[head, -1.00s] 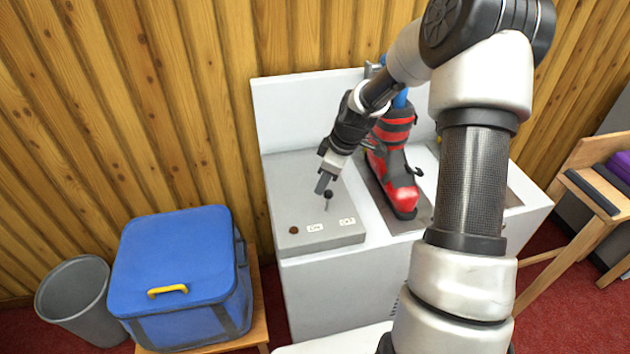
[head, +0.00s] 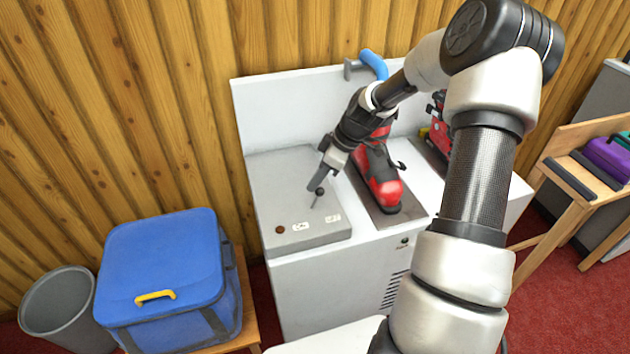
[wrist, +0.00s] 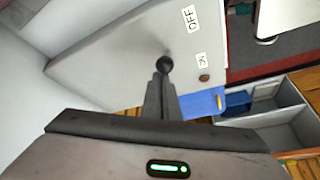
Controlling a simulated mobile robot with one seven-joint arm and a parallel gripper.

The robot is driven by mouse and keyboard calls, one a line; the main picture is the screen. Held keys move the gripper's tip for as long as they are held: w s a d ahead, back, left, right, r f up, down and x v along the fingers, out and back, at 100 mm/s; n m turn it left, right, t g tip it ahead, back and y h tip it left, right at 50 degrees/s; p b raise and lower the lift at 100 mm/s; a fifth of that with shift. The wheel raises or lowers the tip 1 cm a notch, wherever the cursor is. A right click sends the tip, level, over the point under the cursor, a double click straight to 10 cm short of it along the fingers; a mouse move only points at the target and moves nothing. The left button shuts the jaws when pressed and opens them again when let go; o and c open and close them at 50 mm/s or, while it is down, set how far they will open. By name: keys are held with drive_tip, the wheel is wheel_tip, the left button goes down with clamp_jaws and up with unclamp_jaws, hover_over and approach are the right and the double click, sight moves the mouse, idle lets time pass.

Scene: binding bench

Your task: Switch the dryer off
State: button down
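The dryer (head: 290,280) is a white cabinet with a grey control box (head: 290,175) on its left side. A lever with a black ball knob (head: 320,192) stands on the box and leans right, toward the OFF label (head: 333,218) and away from the ON label (head: 302,226). The knob also shows in the wrist view (wrist: 165,64). A small brown-red lamp (head: 280,230) beside ON looks dark. My gripper (head: 315,187) is shut and empty, its fingertips at the knob, seemingly touching it on the left. The wrist view shows the closed fingers (wrist: 160,92) against the knob.
Red and black boots (head: 382,185) stand on the dryer right of the box, close to my arm. A blue cooler (head: 165,265) and a grey bin (head: 62,305) stand left. A wooden bench (head: 560,205) is at right.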

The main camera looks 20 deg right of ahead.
drive_tip(key=shift+d, duration=0.25)
drive_tip(key=shift+r+p, duration=0.5)
drive_tip(key=shift+r, duration=0.25)
wheel_tip(320, 180, up, 9)
drive_tip(key=d+p, duration=0.1)
drive_tip(key=d, duration=0.1)
drive_tip(key=s+a+r+m+t+h+p, duration=0.1)
drive_tip(key=s+a+r+m+h, duration=0.2)
drive_tip(key=r, duration=0.6)
drive_tip(key=s+a+r+m+t+p, duration=0.1)
drive_tip(key=s+a+r+m+t, duration=0.15)
drive_tip(key=s+a+r, duration=0.5)
drive_tip(key=s+a+r+m+t+h+p, duration=0.1)
drive_tip(key=s+a+r+m+h, duration=0.2)
drive_tip(key=r, duration=0.8)
drive_tip(key=s+d+f+m+g+y+b, duration=0.1)
drive_tip(key=s+d+f+m+b, duration=0.35)
drive_tip(key=s+f, duration=0.85)
wheel_tip(320, 180, up, 17)
drive_tip(key=s+d+n+p, duration=0.1)
drive_tip(key=p, duration=1.4)
drive_tip(key=shift+n+p, duration=0.3)
drive_tip(key=shift+n, duration=0.1)
